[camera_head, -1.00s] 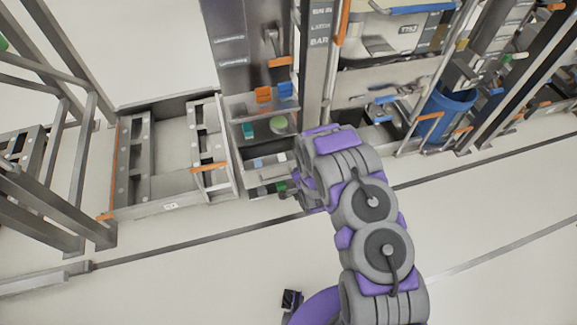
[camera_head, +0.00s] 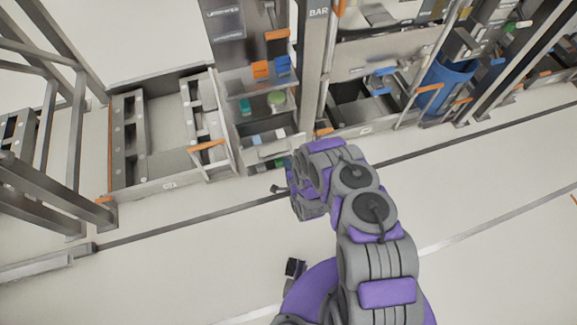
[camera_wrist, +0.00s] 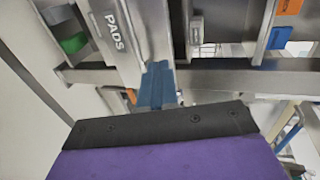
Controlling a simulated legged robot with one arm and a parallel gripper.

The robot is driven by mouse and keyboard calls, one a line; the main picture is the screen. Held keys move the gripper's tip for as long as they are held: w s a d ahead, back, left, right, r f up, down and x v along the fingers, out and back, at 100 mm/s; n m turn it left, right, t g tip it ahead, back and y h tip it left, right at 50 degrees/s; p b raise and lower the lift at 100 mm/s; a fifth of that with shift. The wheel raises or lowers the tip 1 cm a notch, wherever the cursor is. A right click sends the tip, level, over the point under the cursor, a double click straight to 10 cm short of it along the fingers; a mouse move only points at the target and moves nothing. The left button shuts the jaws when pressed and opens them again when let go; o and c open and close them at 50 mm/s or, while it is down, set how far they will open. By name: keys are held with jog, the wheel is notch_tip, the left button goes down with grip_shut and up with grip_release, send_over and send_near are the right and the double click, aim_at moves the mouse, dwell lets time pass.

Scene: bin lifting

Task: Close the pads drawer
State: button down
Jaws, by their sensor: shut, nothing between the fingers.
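My gripper (camera_head: 279,189) is shut and empty, low and just in front of that stack. A blue tapered piece (camera_wrist: 157,85) lies between the PADS front and my purple wrist; I cannot tell whether it is a handle. Contact with the drawer is not clear.
A large grey open drawer (camera_head: 158,186) sticks out to the left of the stack. A post (camera_head: 313,70) stands just right of the stack. A blue bin (camera_head: 447,88) and a dark open drawer (camera_head: 362,128) are farther right. The pale floor in front is clear.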

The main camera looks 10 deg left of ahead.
jog(key=b, duration=0.2)
send_near(278, 142)
jog(key=x, duration=0.5)
jog(key=shift+f, duration=0.3)
jog(key=shift+w+a+r+b, duration=0.1)
jog(key=shift+w+a+b, duration=0.25)
jog(key=shift+w, duration=0.35)
